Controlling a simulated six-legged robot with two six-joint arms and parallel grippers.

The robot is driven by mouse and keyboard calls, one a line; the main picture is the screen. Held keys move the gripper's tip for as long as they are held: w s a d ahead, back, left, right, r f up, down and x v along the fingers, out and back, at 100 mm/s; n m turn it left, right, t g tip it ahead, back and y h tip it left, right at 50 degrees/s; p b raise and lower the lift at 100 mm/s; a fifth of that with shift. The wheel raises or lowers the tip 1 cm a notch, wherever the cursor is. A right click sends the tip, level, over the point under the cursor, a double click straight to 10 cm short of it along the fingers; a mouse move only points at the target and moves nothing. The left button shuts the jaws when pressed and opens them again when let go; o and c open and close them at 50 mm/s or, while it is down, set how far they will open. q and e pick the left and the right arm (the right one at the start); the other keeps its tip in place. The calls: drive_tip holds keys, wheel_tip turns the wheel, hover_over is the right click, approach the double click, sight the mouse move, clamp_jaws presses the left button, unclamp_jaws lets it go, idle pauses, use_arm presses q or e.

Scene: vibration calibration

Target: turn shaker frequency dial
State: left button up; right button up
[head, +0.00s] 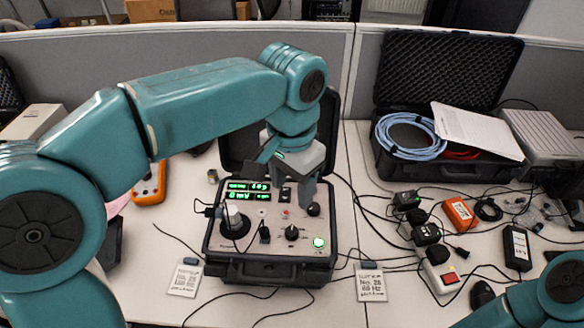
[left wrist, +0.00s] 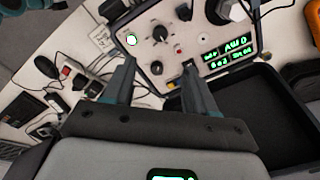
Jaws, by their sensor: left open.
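The shaker unit (head: 225,243) is an open black case on the table with a light panel, green displays and a lit green button. Its panel has two black dials: a lower one (head: 292,232) and an upper right one (head: 313,210). I cannot read which is for frequency. My left gripper (head: 294,194) points down over the upper part of the panel, open and empty. In the left wrist view the upper right dial (left wrist: 157,67) appears between the fingertips (left wrist: 158,62), and the lower dial (left wrist: 160,34) lies beyond them. Contact cannot be told. My right gripper is out of view.
The raised case lid (head: 240,135) stands behind the panel. A round black mount (head: 234,226) with a white piece is at the panel's left. Cables, a power strip (head: 438,270) and an open case with blue cable (head: 408,137) lie right. Cards (head: 185,281) lie in front.

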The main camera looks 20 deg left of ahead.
use_arm(q)
wheel_tip(320, 180, up, 3)
idle(0.6)
